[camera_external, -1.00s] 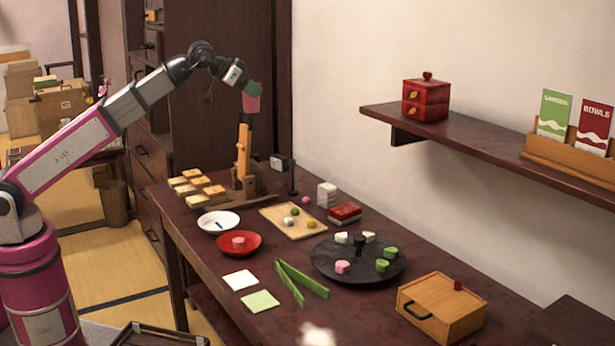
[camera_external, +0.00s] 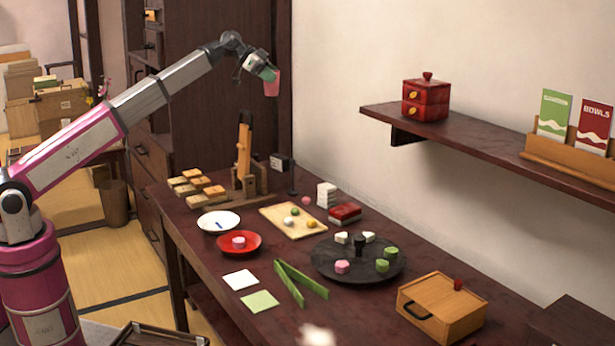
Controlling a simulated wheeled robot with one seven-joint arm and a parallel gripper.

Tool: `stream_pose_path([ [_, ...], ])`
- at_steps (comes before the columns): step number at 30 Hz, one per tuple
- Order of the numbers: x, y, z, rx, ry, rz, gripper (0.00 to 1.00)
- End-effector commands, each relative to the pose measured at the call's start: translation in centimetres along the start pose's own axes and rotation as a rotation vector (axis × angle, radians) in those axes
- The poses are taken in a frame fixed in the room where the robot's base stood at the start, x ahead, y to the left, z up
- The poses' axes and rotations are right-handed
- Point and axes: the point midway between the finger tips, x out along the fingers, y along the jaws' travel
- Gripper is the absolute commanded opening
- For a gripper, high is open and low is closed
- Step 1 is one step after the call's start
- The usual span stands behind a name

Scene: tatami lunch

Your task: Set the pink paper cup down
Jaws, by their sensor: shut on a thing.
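The pink paper cup (camera_external: 271,88) is held in the air high above the far end of the dark wooden table (camera_external: 372,304). My gripper (camera_external: 264,74) is shut on it, with green fingers at the cup's upper part. The cup looks slightly tilted. It is above and to the right of the upright wooden stand (camera_external: 244,152), clear of everything below. The fingertips are small and partly hidden by the cup.
Below are wooden blocks (camera_external: 186,179), a white plate (camera_external: 207,226), a red plate (camera_external: 254,250), a board with small balls (camera_external: 270,212), a black round tray (camera_external: 326,270) and a wooden box (camera_external: 446,325). A wall shelf (camera_external: 470,146) juts out at right.

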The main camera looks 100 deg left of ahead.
Motion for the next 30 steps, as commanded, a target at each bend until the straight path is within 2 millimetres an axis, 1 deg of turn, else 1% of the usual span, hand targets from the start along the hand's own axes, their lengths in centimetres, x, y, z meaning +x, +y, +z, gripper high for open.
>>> stream_pose_path([
  [1,-0.2,-2.5,-0.2,0.014,0.000,0.022,0.32],
  [6,-1.4,-8.4,0.4,0.083,0.000,0.111,0.32],
  [9,-2.3,-11.3,0.9,0.117,0.001,0.155,0.32],
  [12,-3.2,-13.7,1.3,0.146,0.001,0.192,0.32],
  [18,-4.7,-17.5,2.2,0.185,0.000,0.242,0.32],
  [20,-5.1,-18.5,2.4,0.196,0.000,0.256,0.32],
  [22,-4.3,-17.9,3.8,0.196,-0.001,0.260,0.32],
  [25,-3.2,-17.8,5.2,0.196,0.000,0.258,0.32],
  [29,-1.5,-17.8,7.5,0.195,-0.001,0.258,0.32],
  [30,-0.7,-17.8,8.5,0.194,-0.001,0.258,0.32],
])
